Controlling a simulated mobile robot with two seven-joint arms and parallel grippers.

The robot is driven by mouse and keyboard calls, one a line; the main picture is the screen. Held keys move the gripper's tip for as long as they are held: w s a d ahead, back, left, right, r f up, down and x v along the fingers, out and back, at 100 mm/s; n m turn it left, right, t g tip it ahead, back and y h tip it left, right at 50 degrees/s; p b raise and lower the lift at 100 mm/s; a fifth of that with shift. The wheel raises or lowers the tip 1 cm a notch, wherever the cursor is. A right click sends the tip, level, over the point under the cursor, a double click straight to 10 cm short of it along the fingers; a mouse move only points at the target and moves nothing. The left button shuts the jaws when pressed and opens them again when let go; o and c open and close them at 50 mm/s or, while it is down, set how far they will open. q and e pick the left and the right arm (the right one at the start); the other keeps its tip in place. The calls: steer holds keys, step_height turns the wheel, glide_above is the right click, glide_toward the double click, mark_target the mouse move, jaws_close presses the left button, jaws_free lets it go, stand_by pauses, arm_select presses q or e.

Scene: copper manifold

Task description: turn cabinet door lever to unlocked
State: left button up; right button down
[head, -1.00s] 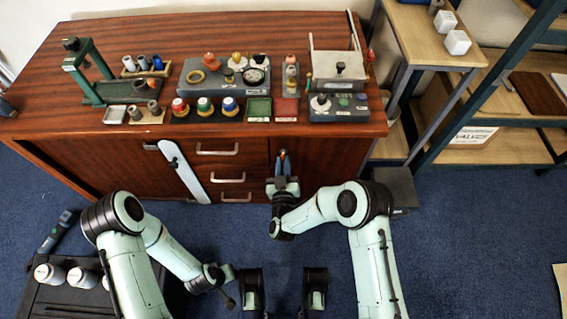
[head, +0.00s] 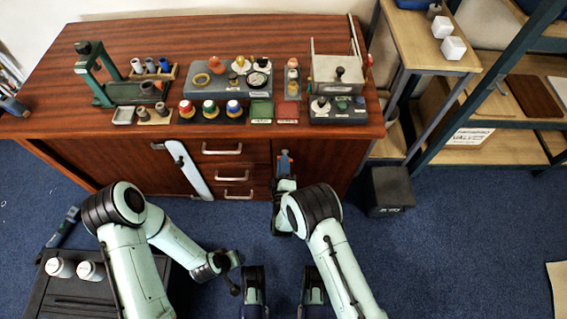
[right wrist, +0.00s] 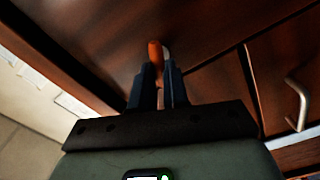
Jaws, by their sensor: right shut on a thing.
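The cabinet door lever, with an orange end (right wrist: 155,52), stands out from the dark wood door (right wrist: 95,30) in the right wrist view. Its orange tip (head: 284,153) shows small in the head view, at the cabinet front right of the drawers. My right gripper (right wrist: 167,82) is shut on the lever, with its dark fingers on either side of it. It also shows in the head view (head: 284,166). The fingers hide the lever's lower part. My left gripper (head: 232,272) is low in the head view, away from the cabinet. Its jaws are too small to read.
A pale bar (head: 190,170) slants across the cabinet front left of the drawer handles (head: 222,150). Several parts and trays crowd the cabinet top (head: 200,36). A dark bin (head: 391,190) stands on the blue carpet at right. White jars (head: 60,267) stand at lower left.

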arm_select(q)
steer(key=shift+s+d+r, duration=0.2)
steer(key=shift+s+r, duration=0.1)
steer(key=shift+s, duration=0.15)
arm_select(e)
steer(key=n, duration=0.4)
steer(key=shift+d+f+n, duration=0.1)
steer(key=shift+f+n, duration=0.1)
steer(key=shift+n, duration=0.1)
steer(key=shift+d, duration=0.1)
steer(key=c, duration=1.1)
jaws_free()
arm_select(q)
steer(key=shift+p, duration=0.3)
arm_select(e)
steer(key=shift+s, duration=0.1)
arm_select(q)
steer(key=shift+g+h, duration=0.4)
steer(key=shift+g, duration=0.4)
steer(key=s+r, duration=0.1)
steer(key=s+d+r+p, duration=0.2)
steer(key=s, duration=0.1)
arm_select(e)
steer(key=s, duration=1.3)
steer(key=shift+s, duration=0.1)
